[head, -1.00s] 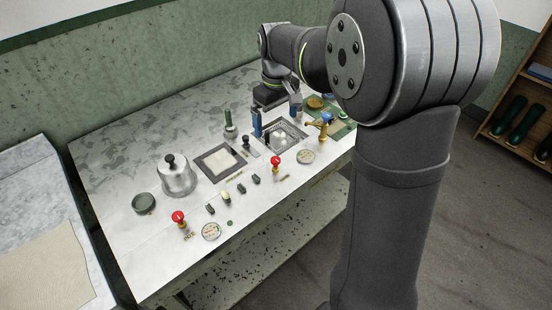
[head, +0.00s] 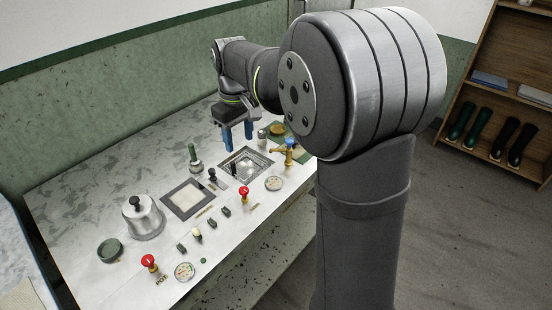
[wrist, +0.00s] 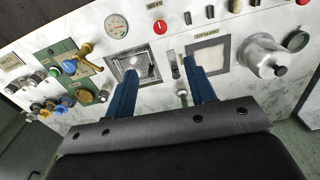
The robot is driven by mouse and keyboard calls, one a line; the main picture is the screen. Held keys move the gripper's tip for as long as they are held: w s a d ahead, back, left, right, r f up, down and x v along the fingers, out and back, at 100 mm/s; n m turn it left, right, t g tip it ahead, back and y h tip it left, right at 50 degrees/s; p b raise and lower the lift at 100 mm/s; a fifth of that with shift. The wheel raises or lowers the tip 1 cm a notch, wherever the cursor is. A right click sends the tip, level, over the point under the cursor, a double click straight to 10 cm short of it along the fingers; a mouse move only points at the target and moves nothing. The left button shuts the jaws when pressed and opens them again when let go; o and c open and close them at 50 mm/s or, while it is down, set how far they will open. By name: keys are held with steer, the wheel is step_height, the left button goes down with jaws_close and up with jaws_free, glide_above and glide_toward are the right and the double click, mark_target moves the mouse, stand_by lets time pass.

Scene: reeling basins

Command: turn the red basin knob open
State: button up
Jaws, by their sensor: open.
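The red basin knob (head: 244,192) stands on the counter's front strip, in front of the square sunken basin (head: 262,155). It has a round red cap on a brass-coloured stem. It also shows in the wrist view (wrist: 160,27), near the top, beyond my fingertips. My gripper (head: 237,137) is open, its two blue fingers apart and empty, pointing down above the counter near the basin's back left side. In the wrist view my gripper (wrist: 161,72) frames part of the basin and small fittings. Nothing touches the knob.
A second red knob (head: 148,261) stands at the front left by a "POT" label. A metal pot (head: 143,218), a dark-framed square plate (head: 187,198), a green-handled tool (head: 194,157), a brass tap (head: 288,150) and a round gauge (head: 274,183) are nearby. The back left counter is clear.

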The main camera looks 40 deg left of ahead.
steer(key=w+m+g, duration=0.1)
steer(key=w+m, duration=0.1)
steer(key=m, duration=0.4)
steer(key=m+g+y, duration=0.2)
steer(key=m+g, duration=0.1)
steer(key=m, duration=1.3)
glide_toward(244, 189)
steer(key=x, duration=0.8)
steer(key=shift+d, duration=0.1)
steer(key=shift+c, duration=0.4)
steer(key=c, duration=0.9)
